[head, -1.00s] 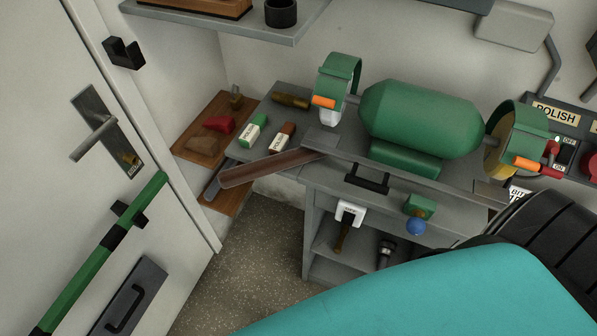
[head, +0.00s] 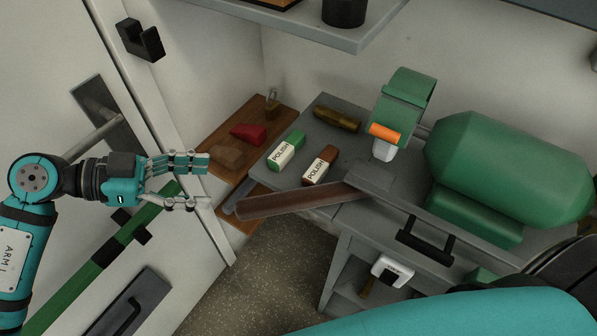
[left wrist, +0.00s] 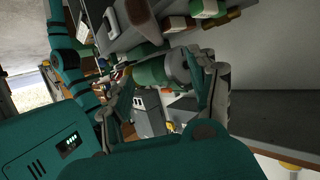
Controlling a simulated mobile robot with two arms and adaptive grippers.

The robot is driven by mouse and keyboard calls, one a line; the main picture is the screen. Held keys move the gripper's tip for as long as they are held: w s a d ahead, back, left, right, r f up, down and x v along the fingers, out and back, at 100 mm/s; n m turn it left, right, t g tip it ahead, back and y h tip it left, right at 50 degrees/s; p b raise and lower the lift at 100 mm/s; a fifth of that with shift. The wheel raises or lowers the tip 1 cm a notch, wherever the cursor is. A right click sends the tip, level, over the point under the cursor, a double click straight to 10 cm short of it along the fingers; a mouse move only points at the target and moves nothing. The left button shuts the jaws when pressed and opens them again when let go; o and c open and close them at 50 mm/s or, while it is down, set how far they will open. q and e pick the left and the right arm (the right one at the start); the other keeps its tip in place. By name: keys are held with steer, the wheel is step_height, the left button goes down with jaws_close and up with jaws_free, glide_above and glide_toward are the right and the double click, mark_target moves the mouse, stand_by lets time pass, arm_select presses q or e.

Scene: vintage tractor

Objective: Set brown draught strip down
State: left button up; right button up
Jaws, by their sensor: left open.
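The brown draught strip (head: 300,201) lies slanted across the left front corner of the grey bench in the head view. Its left end sticks out past the bench edge, over a dark grey bar. Its right end rests by the bench top under the green machine. My left gripper (head: 202,184) is open and empty, with its fingers pointing right, to the left of the strip's free end and apart from it in the picture. The left wrist view shows its two fingers (left wrist: 165,75) spread, with no strip between them. My right gripper is not in view.
A green polish block (head: 286,150) and a brown polish block (head: 320,165) stand behind the strip. A wooden board (head: 246,172) holds a red piece (head: 248,133). The green grinder (head: 510,168) fills the bench's right. A door with a green bar (head: 135,226) stands left.

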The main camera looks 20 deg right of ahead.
arm_select(q)
steer(key=p, duration=0.1)
glide_toward(301, 193)
steer(key=shift+s+d+p, duration=0.15)
steer(key=shift+d+p, duration=0.1)
steer(key=shift+d, duration=0.35)
steer(key=shift+s+d+p, duration=0.15)
steer(key=shift+d+p, duration=0.1)
steer(key=shift+d, duration=0.4)
steer(key=shift+s+d+f, duration=0.1)
steer(key=shift+s+d, duration=0.1)
steer(key=shift+d, duration=0.3)
steer(key=x, duration=0.2)
steer(key=p+x, duration=0.1)
steer(key=x, duration=0.1)
steer(key=shift+w+f, duration=0.25)
steer(key=shift+f, duration=0.2)
steer(key=shift+d+f, duration=0.15)
steer(key=shift+d, duration=0.25)
steer(key=shift+a, duration=0.1)
steer(key=shift+c, duration=0.2)
